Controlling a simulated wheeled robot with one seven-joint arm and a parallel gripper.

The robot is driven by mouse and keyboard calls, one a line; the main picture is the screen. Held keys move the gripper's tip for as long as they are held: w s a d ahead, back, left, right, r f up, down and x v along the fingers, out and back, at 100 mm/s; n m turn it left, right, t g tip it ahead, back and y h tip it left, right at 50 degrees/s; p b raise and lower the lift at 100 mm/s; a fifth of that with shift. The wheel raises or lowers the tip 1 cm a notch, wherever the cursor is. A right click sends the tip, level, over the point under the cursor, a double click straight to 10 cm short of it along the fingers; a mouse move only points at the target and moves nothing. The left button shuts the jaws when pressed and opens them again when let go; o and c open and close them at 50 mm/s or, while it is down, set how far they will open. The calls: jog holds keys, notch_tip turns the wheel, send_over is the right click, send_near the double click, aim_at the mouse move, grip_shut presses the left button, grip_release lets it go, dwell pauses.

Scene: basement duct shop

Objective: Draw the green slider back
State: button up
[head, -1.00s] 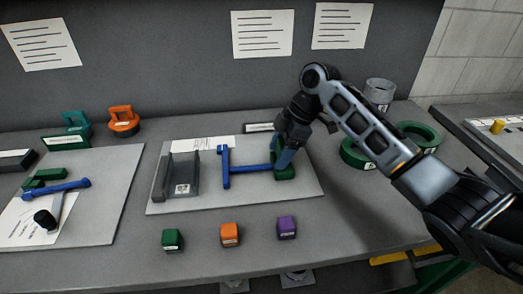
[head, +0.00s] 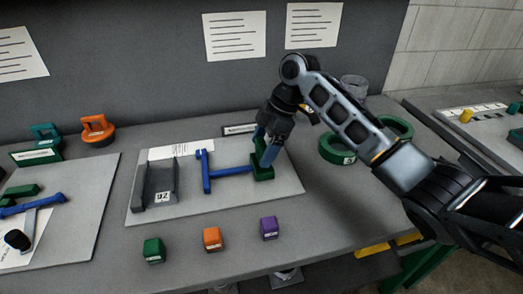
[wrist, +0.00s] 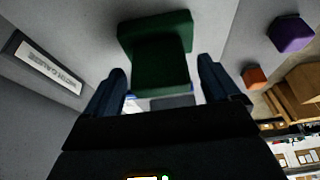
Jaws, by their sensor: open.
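The green slider (head: 263,173) is at the right end of a blue bar (head: 229,171) on a light grey board (head: 190,212). A blue crosspiece stands at the bar's left end. My gripper (head: 267,150) reaches down to the green slider from above, its fingers partly hiding it. In the wrist view the green slider (wrist: 157,50) shows ahead, with its near part between the two blue fingers of my gripper (wrist: 162,70). Gaps show on both sides, so the fingers are open and not clamped on it.
A grey channel (head: 157,186) marked 02 stands on the board's left. Green (head: 153,250), orange (head: 212,239) and purple (head: 269,228) blocks line the front. Green rings (head: 338,150) lie right of my gripper. Another board (head: 75,225) with a blue bar is at left.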

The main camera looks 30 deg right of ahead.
jog(key=v, duration=0.6)
jog(key=shift+b, duration=0.3)
jog(key=shift+s, duration=0.1)
